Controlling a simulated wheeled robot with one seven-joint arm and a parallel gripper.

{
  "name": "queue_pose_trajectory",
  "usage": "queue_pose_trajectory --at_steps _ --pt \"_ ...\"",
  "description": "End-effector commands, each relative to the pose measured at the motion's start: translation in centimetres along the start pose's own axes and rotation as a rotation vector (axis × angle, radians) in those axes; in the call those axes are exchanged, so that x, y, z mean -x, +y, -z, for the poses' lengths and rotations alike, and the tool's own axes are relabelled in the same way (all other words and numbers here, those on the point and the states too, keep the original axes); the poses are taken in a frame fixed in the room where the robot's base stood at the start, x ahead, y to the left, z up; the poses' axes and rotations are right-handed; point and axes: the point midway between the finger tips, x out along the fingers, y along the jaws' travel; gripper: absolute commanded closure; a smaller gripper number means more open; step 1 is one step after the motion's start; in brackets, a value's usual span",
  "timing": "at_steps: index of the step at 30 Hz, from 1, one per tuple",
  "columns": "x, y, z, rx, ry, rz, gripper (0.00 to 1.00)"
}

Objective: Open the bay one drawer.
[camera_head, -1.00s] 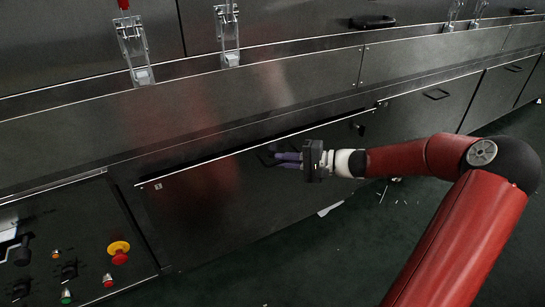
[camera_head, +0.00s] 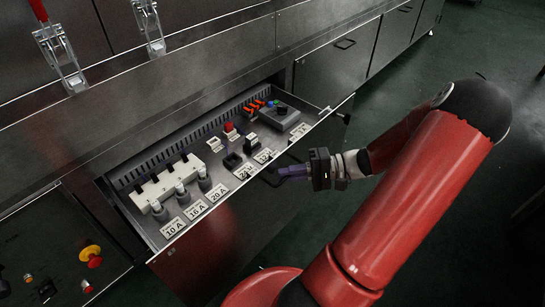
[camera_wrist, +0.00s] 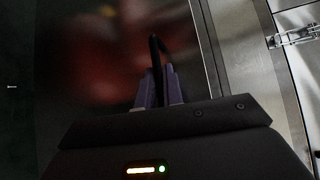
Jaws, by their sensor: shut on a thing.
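The bay one drawer (camera_head: 212,238) stands pulled out from the dark metal cabinet, with its inside in view from above. A small pale mark sits low on its front panel at the left. My gripper (camera_head: 282,173) is at the drawer's front, with its purple fingers shut on the dark bar handle (camera_head: 267,180). In the wrist view the looped handle (camera_wrist: 154,48) rises from between the two fingers (camera_wrist: 160,88), with the drawer front blurred behind it.
The drawer holds a white fuse block (camera_head: 165,185), number cards such as 10 A (camera_head: 174,228), red and black parts, and a grey box (camera_head: 280,118). A control panel with a red-yellow button (camera_head: 91,256) is at left. Dark green floor lies open at right.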

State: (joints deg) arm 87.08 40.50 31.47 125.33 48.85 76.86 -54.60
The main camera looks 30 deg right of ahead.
Motion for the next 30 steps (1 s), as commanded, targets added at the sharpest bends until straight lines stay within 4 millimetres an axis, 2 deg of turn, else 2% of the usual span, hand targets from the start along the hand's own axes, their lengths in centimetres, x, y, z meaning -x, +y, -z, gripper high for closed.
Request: queue_pose_trajectory --at_steps 7,22,23,24,30 --pt "1.7 0.5 -1.8 0.001 -0.001 -0.001 1.00" --pt "2.1 0.7 -2.1 0.001 -0.001 -0.001 1.00" --pt "2.1 0.7 -2.1 0.001 -0.001 -0.001 0.88" --pt "2.1 0.7 -2.1 0.001 -0.001 -0.001 0.83" --pt "2.1 0.7 -2.0 0.001 0.000 -0.001 0.83"
